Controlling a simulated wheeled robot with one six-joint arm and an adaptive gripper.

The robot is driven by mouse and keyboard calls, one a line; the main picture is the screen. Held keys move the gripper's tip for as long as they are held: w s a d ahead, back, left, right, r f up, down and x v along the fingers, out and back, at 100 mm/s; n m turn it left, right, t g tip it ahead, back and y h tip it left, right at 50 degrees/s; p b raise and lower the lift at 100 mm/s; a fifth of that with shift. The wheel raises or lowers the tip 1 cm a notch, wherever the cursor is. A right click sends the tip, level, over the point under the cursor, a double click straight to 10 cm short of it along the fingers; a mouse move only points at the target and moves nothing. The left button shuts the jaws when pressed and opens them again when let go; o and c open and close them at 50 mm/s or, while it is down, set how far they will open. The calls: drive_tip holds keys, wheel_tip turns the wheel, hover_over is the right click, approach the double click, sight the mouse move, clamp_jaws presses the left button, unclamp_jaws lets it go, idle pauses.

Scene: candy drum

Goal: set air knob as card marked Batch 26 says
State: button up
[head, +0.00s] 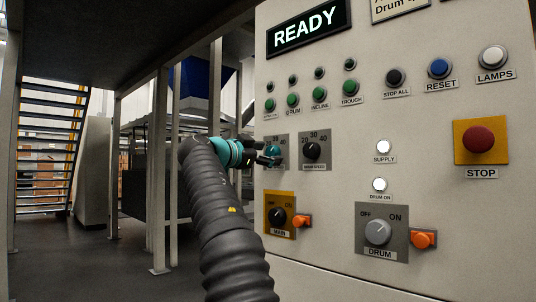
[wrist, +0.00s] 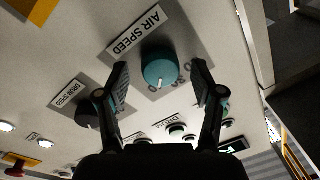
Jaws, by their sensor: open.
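The air knob is a round teal knob (wrist: 158,68) on a grey plate labelled AIR SPEED (wrist: 138,31) in the wrist view. Its white pointer mark is on the side away from that label, towards the scale figures, which I cannot read surely. In the head view the knob (head: 274,151) is partly hidden by my gripper (head: 268,153). In the wrist view my gripper (wrist: 159,70) is open, one finger on each side of the knob, with gaps visible. No card marked Batch 26 is readable; a cut-off sign (head: 400,8) reads only "Drum" in part.
The black DRUM SPEED knob (head: 312,151) is close right of the air knob. Below are the MAIN switch (head: 278,216) and DRUM switch (head: 377,232) with orange tabs. Green buttons (head: 293,100) sit above. The red STOP button (head: 479,140) is far right. A READY display (head: 306,31) is lit.

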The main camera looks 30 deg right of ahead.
drive_tip(key=v, duration=1.1)
drive_tip(key=shift+a, duration=0.2)
drive_tip(key=shift+s, duration=0.15)
